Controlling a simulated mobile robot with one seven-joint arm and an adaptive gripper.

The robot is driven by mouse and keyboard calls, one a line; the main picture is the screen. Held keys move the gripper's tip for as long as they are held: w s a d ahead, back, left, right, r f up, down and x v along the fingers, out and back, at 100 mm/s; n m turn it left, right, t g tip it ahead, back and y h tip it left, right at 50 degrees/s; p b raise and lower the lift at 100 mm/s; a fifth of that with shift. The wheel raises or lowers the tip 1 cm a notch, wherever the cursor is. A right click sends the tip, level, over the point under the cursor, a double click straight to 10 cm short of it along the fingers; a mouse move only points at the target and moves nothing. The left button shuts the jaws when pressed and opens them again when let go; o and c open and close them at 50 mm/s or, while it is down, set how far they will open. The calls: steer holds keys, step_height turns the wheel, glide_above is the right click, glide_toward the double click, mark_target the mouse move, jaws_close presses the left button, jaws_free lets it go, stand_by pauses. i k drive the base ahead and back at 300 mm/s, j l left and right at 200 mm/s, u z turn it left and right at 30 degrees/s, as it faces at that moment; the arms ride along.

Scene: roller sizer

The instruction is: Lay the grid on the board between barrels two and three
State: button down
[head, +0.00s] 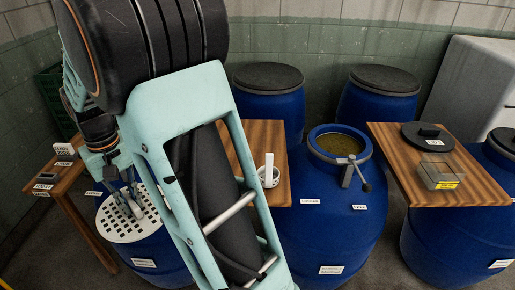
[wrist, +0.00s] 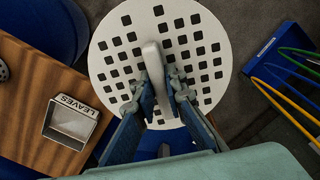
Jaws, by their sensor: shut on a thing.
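The grid (head: 118,226) is a flat white round plate with square holes and an upright handle. In the head view it covers the top of the left blue barrel (head: 160,262); I cannot tell if it touches it. My gripper (head: 131,203) is shut on the grid's handle, which shows between the fingers in the wrist view (wrist: 153,58). The middle barrel (head: 325,222) is open with brownish content. A wooden board (head: 385,135) lies between it and the right barrel (head: 430,245). My arm hides part of another board (head: 265,135) between the left and middle barrels.
The right board carries a black knobbed lid (head: 427,135) and a clear box (head: 438,174). A box labelled LEAVES (wrist: 72,121) shows in the wrist view. Two lidded barrels (head: 270,90) stand behind. A clamp handle (head: 349,172) sticks out from the middle barrel's rim.

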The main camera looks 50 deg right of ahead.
mark_target(254, 143)
steer(key=i+z, duration=0.15)
steer(key=z, duration=0.2)
steer(key=i+l+z, duration=0.1)
steer(key=z, duration=0.2)
steer(key=i+z, duration=0.15)
steer(key=z, duration=0.2)
steer(key=i+z, duration=0.6)
steer(key=k+l, duration=0.05)
